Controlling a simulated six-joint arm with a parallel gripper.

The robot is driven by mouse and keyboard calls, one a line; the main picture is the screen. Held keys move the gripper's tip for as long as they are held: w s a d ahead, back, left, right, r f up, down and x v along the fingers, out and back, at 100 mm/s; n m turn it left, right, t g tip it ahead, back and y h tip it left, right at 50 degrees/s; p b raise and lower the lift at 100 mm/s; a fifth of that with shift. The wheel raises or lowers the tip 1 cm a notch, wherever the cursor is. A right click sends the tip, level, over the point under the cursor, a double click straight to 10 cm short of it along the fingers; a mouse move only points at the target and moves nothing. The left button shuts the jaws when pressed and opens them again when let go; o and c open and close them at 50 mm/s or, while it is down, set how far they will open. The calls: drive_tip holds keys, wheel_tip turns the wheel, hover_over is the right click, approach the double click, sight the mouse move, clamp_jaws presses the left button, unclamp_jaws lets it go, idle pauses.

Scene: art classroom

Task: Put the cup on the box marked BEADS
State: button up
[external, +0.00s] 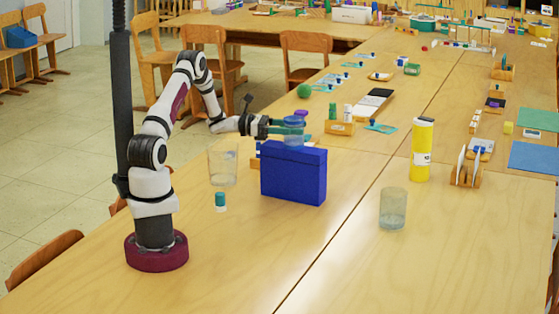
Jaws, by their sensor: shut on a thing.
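My gripper (292,127) is shut on a small translucent blue cup (294,140), with its teal fingers at the cup's sides. The cup looks upright. It is at the top of a dark blue box (292,180) that stands on the table. I cannot tell whether the cup's base touches the box top or is slightly above it. No marking can be read on the box's visible sides, so I cannot confirm that it says BEADS.
Another clear glass (393,208) and a yellow cylinder (422,150) stand to the right. A wooden block holder (340,127) is behind. The front table area is clear.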

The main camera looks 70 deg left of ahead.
drive_tip(key=shift+f, duration=0.1)
drive_tip(key=o, duration=1.3)
